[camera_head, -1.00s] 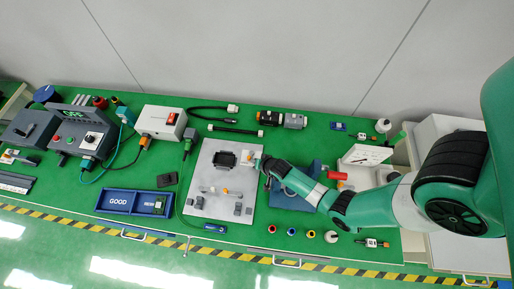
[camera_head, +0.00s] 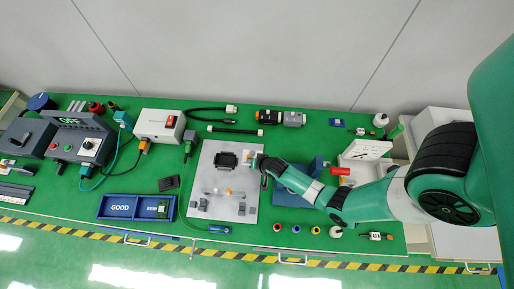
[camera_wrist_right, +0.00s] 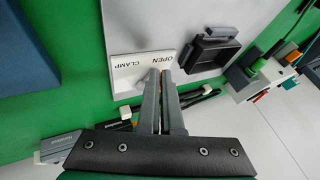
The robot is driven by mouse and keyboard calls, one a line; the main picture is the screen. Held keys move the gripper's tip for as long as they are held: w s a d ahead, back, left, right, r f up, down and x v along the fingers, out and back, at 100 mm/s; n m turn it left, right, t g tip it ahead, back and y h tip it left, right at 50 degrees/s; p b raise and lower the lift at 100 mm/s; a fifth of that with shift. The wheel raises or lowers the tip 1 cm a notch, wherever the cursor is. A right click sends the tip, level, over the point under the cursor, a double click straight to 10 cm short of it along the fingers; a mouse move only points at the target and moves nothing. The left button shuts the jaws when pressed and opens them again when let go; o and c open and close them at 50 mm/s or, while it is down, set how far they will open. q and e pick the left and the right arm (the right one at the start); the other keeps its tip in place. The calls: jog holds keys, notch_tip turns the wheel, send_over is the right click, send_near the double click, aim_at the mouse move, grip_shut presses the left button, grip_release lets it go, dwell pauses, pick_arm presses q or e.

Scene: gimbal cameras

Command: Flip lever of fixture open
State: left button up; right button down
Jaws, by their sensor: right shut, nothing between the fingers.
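The fixture is a light grey plate (camera_head: 226,207) with a black holder (camera_head: 226,159) near its far edge; the holder also shows in the right wrist view (camera_wrist_right: 212,52). A white label block marked OPEN and CLAMP (camera_wrist_right: 128,72) stands beside the holder. My right gripper (camera_head: 257,158) reaches in from the right to this block. In the right wrist view, its fingers (camera_wrist_right: 161,76) are shut, with the tips at the block near the word OPEN. A little orange shows beside the fingers. The lever itself is not clearly visible behind them. My left gripper is not in view.
A blue GOOD tray (camera_head: 123,207) lies left of the plate. A blue block (camera_head: 290,192) sits under my right forearm. Small coloured parts (camera_head: 297,230) line the front edge.

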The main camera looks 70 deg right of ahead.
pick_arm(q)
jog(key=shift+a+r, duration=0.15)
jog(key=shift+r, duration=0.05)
pick_arm(e)
jog(key=shift+s+d, duration=0.3)
jog(key=shift+s, duration=0.1)
jog(key=shift+d, duration=0.1)
jog(key=shift+s+r+p, duration=0.1)
jog(key=shift+s+p, duration=0.2)
jog(key=shift+s+a+p, duration=0.25)
jog(key=shift+s+a, duration=0.1)
jog(key=shift+s, duration=0.3)
jog(key=shift+s+a+p, duration=0.2)
jog(key=shift+s+a, duration=0.1)
jog(key=shift+s, duration=0.3)
jog(key=shift+s+a+r+p, duration=0.55)
jog(key=shift+s+a+r, duration=0.1)
jog(key=shift+a+r, duration=0.2)
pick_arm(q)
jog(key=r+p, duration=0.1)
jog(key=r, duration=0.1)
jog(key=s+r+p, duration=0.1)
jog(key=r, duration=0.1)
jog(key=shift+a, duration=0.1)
pick_arm(e)
jog(key=s+a+r, duration=0.1)
jog(key=a+r, duration=0.3)
jog(key=r, duration=0.2)
jog(key=shift+s+a, duration=0.25)
jog(key=shift+s, duration=0.15)
